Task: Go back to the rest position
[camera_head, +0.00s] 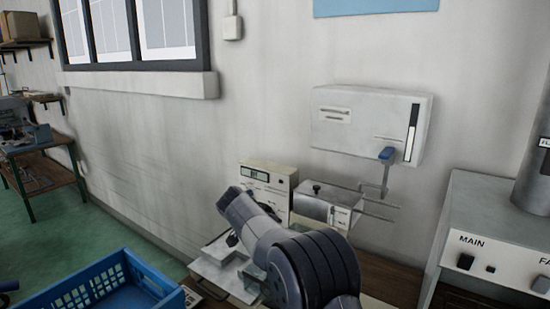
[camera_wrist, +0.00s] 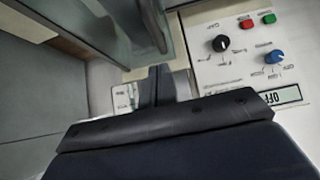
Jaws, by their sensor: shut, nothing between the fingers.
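My gripper (camera_wrist: 155,85) is shut and empty in the wrist view, with its dark body filling the lower part. Its fingers point at a narrow gap between a grey panel with a rounded edge (camera_wrist: 120,30) and a pale control panel (camera_wrist: 240,60). In the head view my arm reaches down over a white tray-like unit (camera_head: 217,272) on the bench. My wrist hides part of that unit, and the fingertips are hard to make out there. Whether the fingers touch anything cannot be told.
The control panel carries a black knob (camera_wrist: 221,43), a blue knob (camera_wrist: 274,57) and a display reading OFF (camera_wrist: 284,96). A box with thin rods (camera_head: 325,205) stands right of my arm. A white wall unit (camera_head: 365,125) has a blue-ended lever (camera_head: 387,155). A blue crate (camera_head: 95,295) is lower left.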

